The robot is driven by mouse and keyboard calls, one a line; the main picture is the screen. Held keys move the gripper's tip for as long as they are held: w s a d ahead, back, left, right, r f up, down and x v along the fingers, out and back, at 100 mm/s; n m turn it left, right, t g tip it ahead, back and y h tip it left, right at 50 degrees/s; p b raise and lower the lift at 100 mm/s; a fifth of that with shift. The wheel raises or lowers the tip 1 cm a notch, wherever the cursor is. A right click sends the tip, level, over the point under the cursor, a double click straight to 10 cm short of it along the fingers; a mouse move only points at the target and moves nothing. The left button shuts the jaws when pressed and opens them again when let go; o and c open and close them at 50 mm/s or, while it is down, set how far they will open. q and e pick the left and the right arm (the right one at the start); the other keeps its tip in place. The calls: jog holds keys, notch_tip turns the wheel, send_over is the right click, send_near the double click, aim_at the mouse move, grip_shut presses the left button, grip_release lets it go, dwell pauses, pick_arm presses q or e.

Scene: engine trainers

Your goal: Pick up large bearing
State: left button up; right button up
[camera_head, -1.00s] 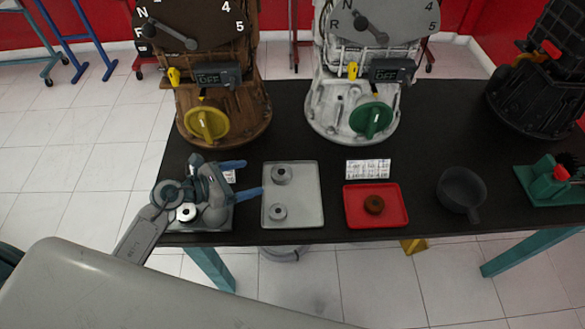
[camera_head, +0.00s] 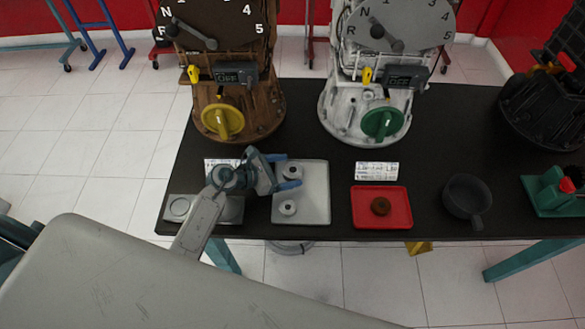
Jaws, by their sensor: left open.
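Two grey ring-shaped bearings lie on the pale grey tray (camera_head: 315,205). The upper bearing (camera_head: 293,169) looks slightly larger than the lower bearing (camera_head: 288,207). My left gripper (camera_head: 283,171) is open, its two blue fingertips at the upper left part of this tray. One fingertip is on the far side of the upper bearing and the other on its near side, partly covering it. I cannot tell whether they touch it. My right gripper is not in view.
Left of it, another grey tray (camera_head: 180,208) with a round part is partly behind my left arm. To the right are a red tray (camera_head: 400,222) with a brown part, a dark pan (camera_head: 463,193) and a green holder (camera_head: 545,195). Large engine trainers stand behind.

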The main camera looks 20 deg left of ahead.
pick_arm(q)
jog(key=shift+w+d+f, duration=0.15)
jog(key=shift+d, duration=0.1)
jog(key=shift+f, duration=0.1)
jog(key=shift+f, duration=0.2)
jog(key=c, duration=1.3)
jog(key=shift+o, duration=0.2)
